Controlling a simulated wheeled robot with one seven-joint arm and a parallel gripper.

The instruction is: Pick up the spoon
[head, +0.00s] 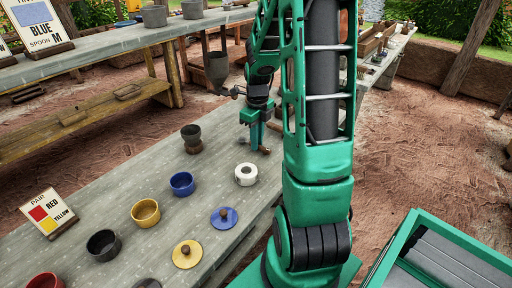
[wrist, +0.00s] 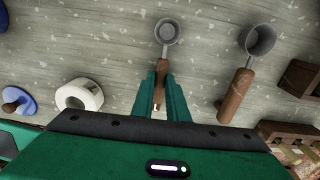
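In the wrist view, a small spoon with a round grey bowl (wrist: 168,32) and a brown wooden handle points away from my gripper (wrist: 161,80). The two green fingers stand on either side of its handle, close to it. I cannot tell whether they press on it. A second, larger spoon (wrist: 248,68), with a deeper grey bowl and brown handle, lies to the right, apart from the fingers. In the head view my gripper (head: 257,150) points down low over the grey table, and the spoons are mostly hidden by my arm.
On the table (head: 120,190), a white ring-shaped pot (head: 246,175) stands close left of my gripper. Brown wooden blocks (wrist: 299,78) sit right of the larger spoon.

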